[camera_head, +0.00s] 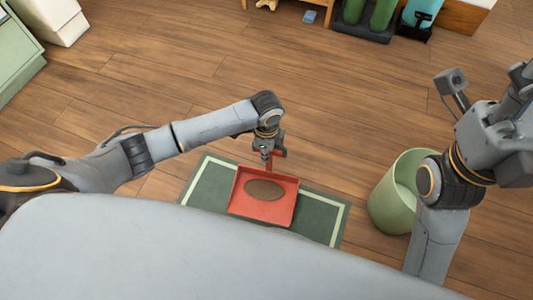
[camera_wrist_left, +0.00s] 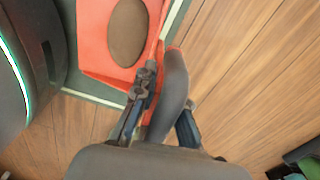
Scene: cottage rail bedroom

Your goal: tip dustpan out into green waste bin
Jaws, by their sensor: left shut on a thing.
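A red dustpan (camera_head: 263,212) lies over a green mat, with a brown oval heap (camera_head: 264,190) in its pan. My left gripper (camera_head: 269,154) is shut on the dustpan's handle at its far side. The left wrist view also shows the pan (camera_wrist_left: 95,45) and the brown heap (camera_wrist_left: 128,32), with the left gripper (camera_wrist_left: 166,95) at the red handle. The green waste bin (camera_head: 384,203) stands on the floor to the right, partly hidden by my right arm. My right gripper (camera_head: 518,78) is at the right edge, cut off, its fingers unclear.
The green mat (camera_head: 211,188) with a pale border lies under the dustpan. Bare wood floor lies between mat and bin and beyond them. A green cabinet (camera_head: 15,60) stands at the far left. Green cylinders (camera_head: 382,14) and a small blue block (camera_head: 310,16) are at the back.

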